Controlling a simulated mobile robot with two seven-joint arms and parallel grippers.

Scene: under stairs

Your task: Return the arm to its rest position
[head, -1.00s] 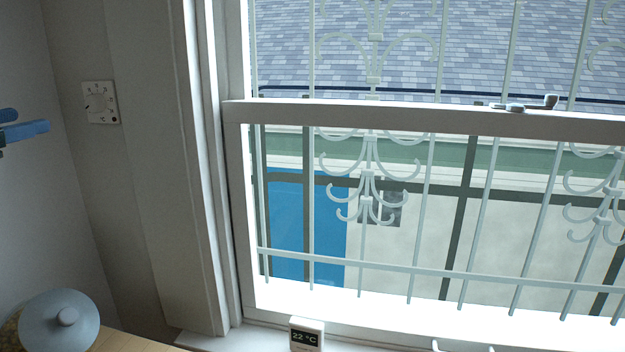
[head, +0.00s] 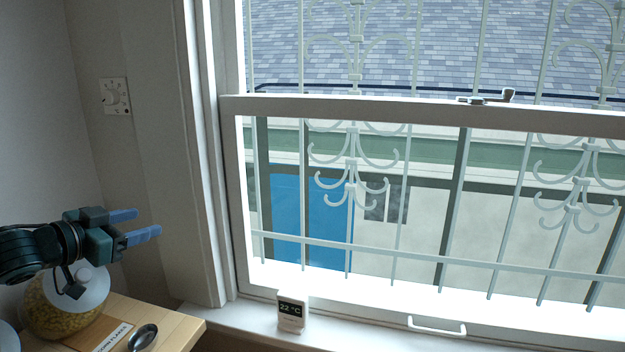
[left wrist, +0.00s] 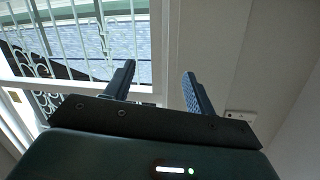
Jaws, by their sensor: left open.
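My left gripper (head: 140,225) comes in from the left in the head view. Its two blue fingers are apart with nothing between them, and it points right toward the window. It is held in the air in front of a lidded glass jar (head: 62,306) and hides part of it. In the left wrist view the two fingers of the gripper (left wrist: 158,85) stand apart and empty, with the wall and window behind. My right gripper is in neither view.
A wooden surface (head: 184,330) at lower left holds the jar, a corn flakes label (head: 108,338) and a dark spoon-like object (head: 143,337). A 22 °C display (head: 291,314) stands on the window sill. The barred window (head: 400,112) fills the right.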

